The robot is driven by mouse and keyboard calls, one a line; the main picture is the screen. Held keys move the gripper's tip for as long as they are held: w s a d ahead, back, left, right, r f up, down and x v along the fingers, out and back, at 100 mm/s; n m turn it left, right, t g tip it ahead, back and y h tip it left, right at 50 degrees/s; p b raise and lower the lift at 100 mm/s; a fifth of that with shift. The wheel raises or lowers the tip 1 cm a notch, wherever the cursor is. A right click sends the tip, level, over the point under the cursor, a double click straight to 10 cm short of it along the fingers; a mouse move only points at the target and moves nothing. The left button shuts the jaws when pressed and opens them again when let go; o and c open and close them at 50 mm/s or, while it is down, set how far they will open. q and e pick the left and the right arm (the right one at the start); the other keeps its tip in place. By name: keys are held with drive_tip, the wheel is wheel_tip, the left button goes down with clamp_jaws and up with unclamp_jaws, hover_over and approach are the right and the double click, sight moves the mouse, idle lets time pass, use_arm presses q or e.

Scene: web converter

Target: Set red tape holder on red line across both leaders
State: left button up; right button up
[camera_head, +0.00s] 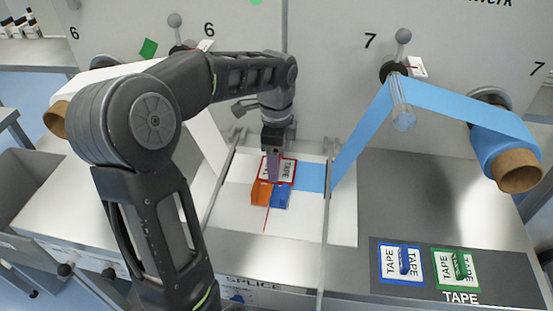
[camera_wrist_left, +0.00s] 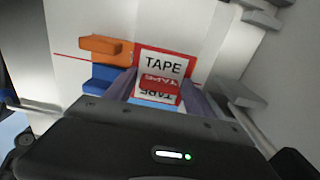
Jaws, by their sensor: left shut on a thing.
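The red tape holder (camera_head: 291,170), a red-framed white plate marked TAPE, is at the splice table under my left gripper (camera_head: 272,172). It also shows in the left wrist view (camera_wrist_left: 163,66), where the fingers are shut on its red middle grip. Whether it touches the surface is hard to tell. The red line (camera_head: 266,220) runs over the white sheet; in the wrist view it meets the holder's side (camera_wrist_left: 68,57). The blue leader (camera_head: 311,178) comes in from the right. The white leader (camera_head: 207,140) comes down from the left. My right gripper is out of view.
An orange block (camera_head: 261,193) and a blue block (camera_head: 281,199) sit side by side against the holder. Blue (camera_head: 400,263) and green (camera_head: 455,267) tape holders lie on the dark TAPE area at right. Metal rails (camera_head: 327,230) flank the splice area.

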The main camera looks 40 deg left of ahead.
use_arm(q)
drive_tip(key=o, duration=1.4)
drive_tip(key=shift+o, duration=0.2)
wheel_tip(320, 180, up, 8)
drive_tip(key=shift+f, duration=0.1)
